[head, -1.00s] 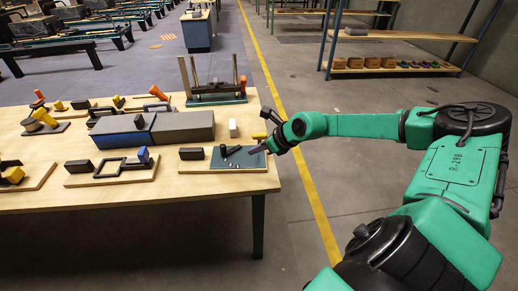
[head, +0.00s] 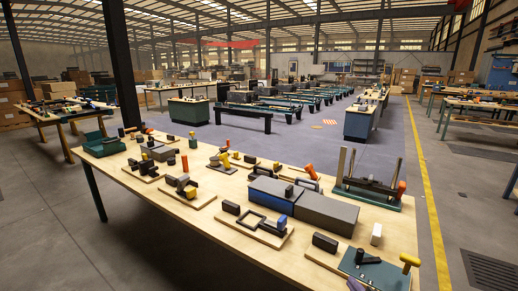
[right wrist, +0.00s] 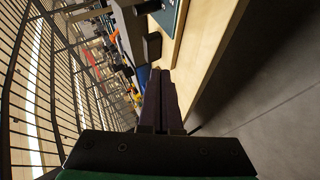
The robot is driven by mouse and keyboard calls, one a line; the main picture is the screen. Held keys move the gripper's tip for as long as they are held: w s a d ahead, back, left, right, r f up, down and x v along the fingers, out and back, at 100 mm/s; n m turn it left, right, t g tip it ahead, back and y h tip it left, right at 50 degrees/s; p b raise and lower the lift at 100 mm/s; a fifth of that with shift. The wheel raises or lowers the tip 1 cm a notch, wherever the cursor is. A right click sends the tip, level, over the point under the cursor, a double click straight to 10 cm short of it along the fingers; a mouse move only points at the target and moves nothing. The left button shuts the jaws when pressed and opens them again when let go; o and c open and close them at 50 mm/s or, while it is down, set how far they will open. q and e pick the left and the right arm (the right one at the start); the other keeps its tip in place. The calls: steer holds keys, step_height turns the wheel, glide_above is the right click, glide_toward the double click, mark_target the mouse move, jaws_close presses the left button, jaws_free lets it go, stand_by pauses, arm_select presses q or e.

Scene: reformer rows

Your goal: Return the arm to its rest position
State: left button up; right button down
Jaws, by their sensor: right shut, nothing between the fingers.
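My right gripper (right wrist: 161,74) shows in the right wrist view with its two dark fingers together and nothing between them. The fingers point toward the wooden workbench (right wrist: 208,50) and the fixtures on it. I cannot tell the exact gap to the bench. In the head view, only a small part of the right gripper (head: 355,284) shows at the bottom edge, in front of the green plate (head: 385,275) at the bench's near right corner. The rest of my right arm is out of the head view. My left gripper is in neither view.
The workbench (head: 180,213) holds several fixtures on wooden boards, a large grey and blue block (head: 315,208) and a green rack with posts (head: 368,190). A yellow floor line (head: 428,200) runs along its right side. Grey floor is clear at left.

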steer(key=s+f+m+g+y, duration=0.1)
steer(key=s+f+m+g, duration=0.95)
steer(key=s, duration=0.75)
step_height(320, 180, down, 24)
steer(key=s+r+p, duration=0.1)
steer(key=s, duration=0.1)
steer(key=s+d+f+g, duration=0.1)
steer(key=s+d+f, duration=0.1)
steer(key=s+f, duration=1.2)
steer(key=s, duration=0.3)
steer(key=shift+d+p, duration=0.25)
steer(key=shift+p, duration=0.1)
steer(key=shift+f, duration=0.1)
steer(key=shift+s, duration=0.15)
